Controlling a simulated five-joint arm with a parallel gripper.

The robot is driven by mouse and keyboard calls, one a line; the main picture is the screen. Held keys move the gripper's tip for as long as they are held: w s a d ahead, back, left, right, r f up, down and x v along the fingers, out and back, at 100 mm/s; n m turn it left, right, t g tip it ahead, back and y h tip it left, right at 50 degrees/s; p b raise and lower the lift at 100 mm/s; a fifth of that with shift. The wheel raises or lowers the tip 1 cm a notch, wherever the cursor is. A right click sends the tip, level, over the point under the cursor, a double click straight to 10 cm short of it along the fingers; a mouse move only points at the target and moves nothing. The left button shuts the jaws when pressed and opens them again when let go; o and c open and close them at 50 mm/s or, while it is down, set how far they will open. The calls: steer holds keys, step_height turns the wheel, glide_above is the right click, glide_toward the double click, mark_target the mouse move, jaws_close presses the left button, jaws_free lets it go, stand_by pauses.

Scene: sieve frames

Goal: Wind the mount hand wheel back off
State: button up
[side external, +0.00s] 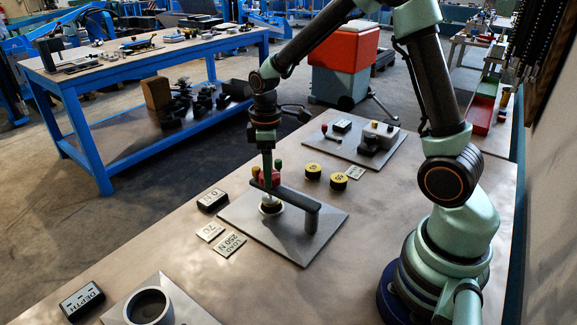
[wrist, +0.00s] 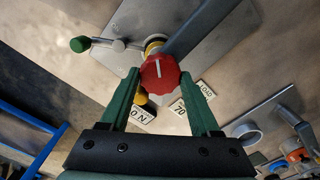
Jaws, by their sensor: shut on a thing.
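The red hand wheel (wrist: 160,73), lobed with a white line on top, shows at the middle of the wrist view; in the side view the red wheel (side external: 262,178) is partly covered. My gripper (wrist: 160,76) is shut on it, one green finger on each side. In the side view my gripper (side external: 267,172) points straight down over the mount. The wheel sits at the end of a dark grey arm (side external: 297,198) carried by a post on a grey plate (side external: 245,228). A metal lever with a green ball knob (wrist: 80,44) reaches left of the wheel in the wrist view.
Two yellow-topped weights (side external: 338,181) stand behind the plate. Tags reading 70 (side external: 210,232) and LOAD 250 N (side external: 229,244), plus a dark 0 N block (side external: 212,200), lie left of it. A ring fixture (side external: 148,306) stands in front; another device plate (side external: 347,141) lies behind.

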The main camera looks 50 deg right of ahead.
steer(key=shift+n, duration=1.1)
steer(key=shift+r, duration=0.1)
steer(key=o, duration=1.4)
step_height(320, 180, up, 12)
